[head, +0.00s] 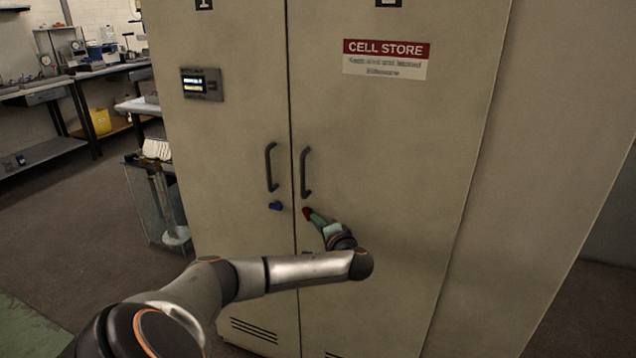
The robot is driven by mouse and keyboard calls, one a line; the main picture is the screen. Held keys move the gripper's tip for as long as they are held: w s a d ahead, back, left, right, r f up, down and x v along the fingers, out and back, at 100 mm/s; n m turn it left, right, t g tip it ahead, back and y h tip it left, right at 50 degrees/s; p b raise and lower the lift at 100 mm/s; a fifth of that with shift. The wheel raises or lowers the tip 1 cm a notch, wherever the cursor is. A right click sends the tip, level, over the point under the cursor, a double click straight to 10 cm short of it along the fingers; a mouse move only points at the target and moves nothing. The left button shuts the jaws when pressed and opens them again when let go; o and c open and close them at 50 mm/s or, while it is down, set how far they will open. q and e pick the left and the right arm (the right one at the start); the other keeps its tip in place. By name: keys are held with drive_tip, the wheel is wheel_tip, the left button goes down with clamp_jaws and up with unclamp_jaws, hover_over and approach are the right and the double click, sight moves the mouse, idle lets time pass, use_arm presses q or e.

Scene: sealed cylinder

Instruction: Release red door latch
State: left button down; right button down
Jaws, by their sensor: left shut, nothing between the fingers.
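The red latch (307,212) sits on the right door (390,150) of the beige cabinet, just below that door's dark handle (305,173). My left gripper (315,216) is at the red latch, its fingertips shut with nothing between them. The tips appear to touch or nearly touch the latch; I cannot tell which. The gripper and wrist hide part of the door behind them. Both cabinet doors look closed. My right gripper is not in view.
A blue latch (276,205) is on the left door (225,130), under its own handle (271,167). A small display panel (202,84) is higher up. A cart (157,195) stands left of the cabinet, and benches (75,80) line the back left. Open floor (70,230) lies at left.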

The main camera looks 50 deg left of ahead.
use_arm(q)
drive_tip(key=shift+f+m+y+b, duration=0.3)
drive_tip(key=shift+f+m+y, duration=0.05)
drive_tip(key=shift+m+y, duration=0.25)
idle(0.3)
